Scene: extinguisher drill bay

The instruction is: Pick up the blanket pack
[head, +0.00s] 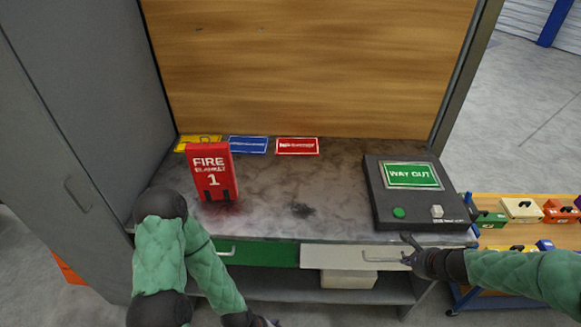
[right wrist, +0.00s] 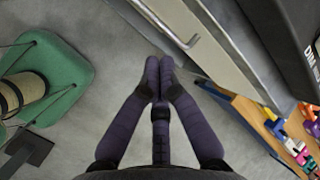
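The blanket pack (head: 212,172) is a red upright box lettered "FIRE BLANKET 1", with dark straps at its lower edge. It stands on the left part of the grey worktop (head: 270,222) in the head view. My right gripper (head: 410,247) is far to its right, in front of the white drawer (head: 330,257) and close to that drawer's handle. In the right wrist view its fingertips (right wrist: 160,66) are together with nothing between them. My left gripper (head: 264,322) is low at the bottom edge of the head view, below the pack and mostly cut off; its fingers cannot be made out.
A dark "WAY OUT" box (head: 414,192) stands on the worktop's right. Yellow, blue (head: 248,145) and red (head: 297,146) cards lie along the back. A green drawer (head: 258,252) is left of the white one. A side table (head: 525,237) with several coloured items stands right.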

